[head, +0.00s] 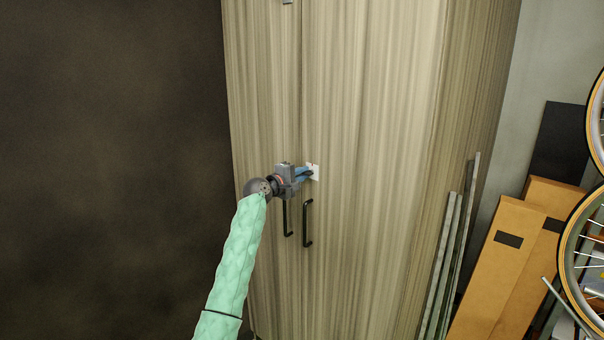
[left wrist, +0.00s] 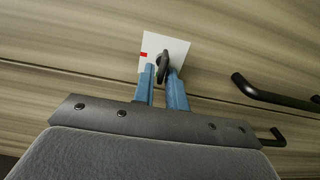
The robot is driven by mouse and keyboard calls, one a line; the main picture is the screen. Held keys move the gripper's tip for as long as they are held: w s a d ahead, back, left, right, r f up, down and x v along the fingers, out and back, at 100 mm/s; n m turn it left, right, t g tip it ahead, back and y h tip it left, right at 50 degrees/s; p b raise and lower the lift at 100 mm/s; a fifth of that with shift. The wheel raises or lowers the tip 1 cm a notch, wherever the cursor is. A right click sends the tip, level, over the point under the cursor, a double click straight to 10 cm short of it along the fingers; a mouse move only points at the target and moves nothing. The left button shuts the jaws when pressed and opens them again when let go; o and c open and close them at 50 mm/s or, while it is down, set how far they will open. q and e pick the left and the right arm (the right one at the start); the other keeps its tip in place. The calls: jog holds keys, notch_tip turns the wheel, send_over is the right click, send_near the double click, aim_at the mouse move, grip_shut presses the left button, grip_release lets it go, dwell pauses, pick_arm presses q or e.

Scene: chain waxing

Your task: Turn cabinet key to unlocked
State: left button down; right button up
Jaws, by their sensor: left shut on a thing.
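The cabinet (head: 375,120) is tall, with two wood-grain doors. A small white lock plate (head: 314,171) sits on the right door just above the handles. In the left wrist view the white plate (left wrist: 178,50) carries a red mark (left wrist: 144,54) near its edge. The dark key (left wrist: 163,66) stands out from the plate between my blue fingertips. My left gripper (head: 306,174) is at the plate and shut on the key; it also shows in the left wrist view (left wrist: 164,75). In the head view the fingers hide the key. My right gripper is not in view.
Two black bar handles, the left one (head: 286,219) and the right one (head: 308,223), hang below my gripper. Long metal bars (head: 450,250), cardboard boxes (head: 505,260) and a bicycle wheel (head: 562,245) stand at the right. A dark wall (head: 110,150) is at the left.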

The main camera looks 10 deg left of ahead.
pick_arm(q)
jog(key=shift+a, duration=0.1)
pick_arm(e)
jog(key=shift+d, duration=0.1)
pick_arm(q)
jog(key=c, duration=1.6)
grip_release()
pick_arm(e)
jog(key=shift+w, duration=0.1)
